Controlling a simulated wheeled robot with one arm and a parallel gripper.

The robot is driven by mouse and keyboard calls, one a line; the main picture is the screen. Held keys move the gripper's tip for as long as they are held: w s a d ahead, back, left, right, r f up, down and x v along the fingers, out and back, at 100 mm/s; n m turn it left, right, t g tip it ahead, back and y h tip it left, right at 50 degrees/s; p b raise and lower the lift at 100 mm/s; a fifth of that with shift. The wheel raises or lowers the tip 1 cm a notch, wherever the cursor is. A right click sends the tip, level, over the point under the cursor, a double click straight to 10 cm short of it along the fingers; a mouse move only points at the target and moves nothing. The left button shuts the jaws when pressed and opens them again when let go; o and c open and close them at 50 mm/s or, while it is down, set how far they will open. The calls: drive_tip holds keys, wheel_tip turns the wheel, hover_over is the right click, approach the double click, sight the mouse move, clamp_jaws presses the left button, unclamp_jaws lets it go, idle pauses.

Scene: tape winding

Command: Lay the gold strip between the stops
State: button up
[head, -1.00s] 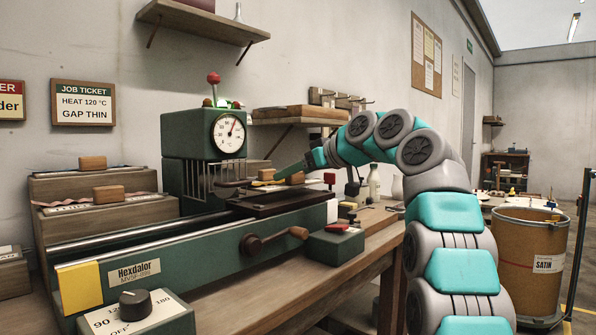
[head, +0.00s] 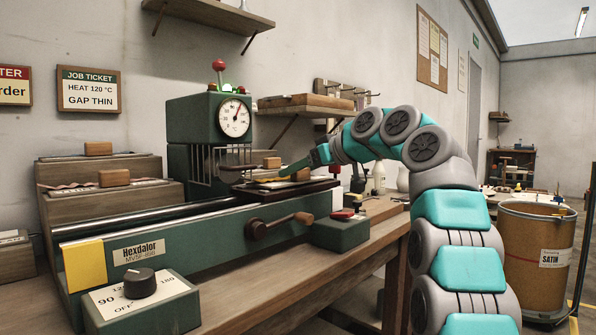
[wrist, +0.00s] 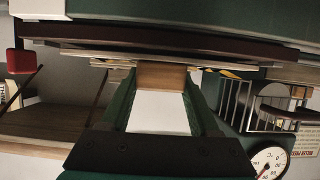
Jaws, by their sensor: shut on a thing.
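In the head view my gripper (head: 290,170) reaches in from the right over the press bed. It is shut on a small wooden block (head: 302,174). The gold strip (head: 269,180) shows as a thin yellow line left of the block, just above or on the dark plate (head: 262,191). A bit of it also shows in the wrist view (wrist: 230,74). I cannot tell whether it touches the plate, and the stops are not clear.
A lever with a wooden handle (head: 272,162) crosses above the plate, close to the strip. The green press head with a dial (head: 234,118) stands behind. Wooden racks (head: 110,200) stand at left.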

drive_tip(key=o, duration=1.5)
drive_tip(key=shift+d, duration=0.1)
